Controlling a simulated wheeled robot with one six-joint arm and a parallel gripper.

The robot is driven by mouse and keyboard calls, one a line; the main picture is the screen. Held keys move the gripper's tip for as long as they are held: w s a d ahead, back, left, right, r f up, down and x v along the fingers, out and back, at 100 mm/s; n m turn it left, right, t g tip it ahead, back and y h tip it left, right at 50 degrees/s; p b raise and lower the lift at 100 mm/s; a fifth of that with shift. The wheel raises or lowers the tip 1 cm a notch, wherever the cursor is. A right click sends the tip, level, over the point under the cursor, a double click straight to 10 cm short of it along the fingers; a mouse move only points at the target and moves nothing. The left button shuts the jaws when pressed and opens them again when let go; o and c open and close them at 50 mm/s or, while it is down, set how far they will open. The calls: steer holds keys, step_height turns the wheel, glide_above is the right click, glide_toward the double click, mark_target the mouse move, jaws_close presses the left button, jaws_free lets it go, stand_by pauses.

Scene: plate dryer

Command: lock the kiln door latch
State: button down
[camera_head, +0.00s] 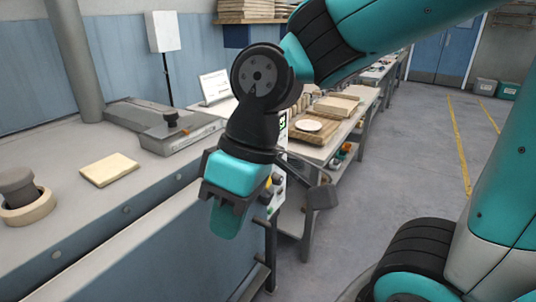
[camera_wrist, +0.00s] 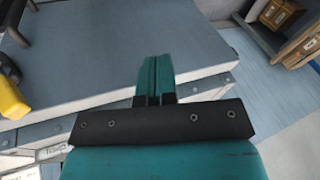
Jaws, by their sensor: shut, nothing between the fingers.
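My gripper (camera_head: 225,222) is in the middle of the head view, pointing down with its teal fingers shut and nothing between them. It hangs in front of the right end of a large grey-blue cabinet (camera_head: 120,262), which may be the kiln. In the wrist view my gripper (camera_wrist: 156,65) is over or in front of a flat grey panel (camera_wrist: 105,50); I cannot tell whether it touches. A yellow handle (camera_wrist: 12,100) on a black bracket is left of the fingers, apart from them. I cannot tell whether it is the latch. My gripper hides part of the cabinet's end.
On the cabinet top lie a tan block (camera_head: 108,169), a grey plate with a black knob (camera_head: 171,120) and a round ring with a dark plug (camera_head: 22,200). A workbench (camera_head: 352,130) with boards stands behind. Wooden crates (camera_wrist: 279,12) show in the wrist view. The floor (camera_head: 410,150) is clear to the right.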

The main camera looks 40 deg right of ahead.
steer(key=w+d+r+m+p, duration=0.15)
steer(key=w+d+r, duration=0.25)
steer(key=w+d, duration=0.45)
steer(key=w+d+t+p, duration=0.1)
steer(key=w+d, duration=0.3)
steer(key=d, duration=0.6)
steer(key=w+d+t+p, duration=0.1)
steer(key=w+d+p, duration=0.2)
steer(key=d, duration=0.7)
steer(key=shift+w+d+y, duration=0.15)
steer(key=shift+w+y, duration=0.25)
steer(key=shift+w, duration=0.55)
steer(key=shift+m, duration=0.25)
steer(key=p+x, duration=0.1)
steer(key=x, duration=0.3)
steer(key=s+a+p+x, duration=0.1)
steer(key=p+x, duration=0.1)
steer(key=x, duration=0.2)
steer(key=a+p+x, duration=0.1)
steer(key=x, duration=0.4)
steer(key=shift+s+r+p, duration=0.35)
steer(key=shift+p, duration=0.05)
steer(key=shift+d+f, duration=0.1)
steer(key=shift+d, duration=0.05)
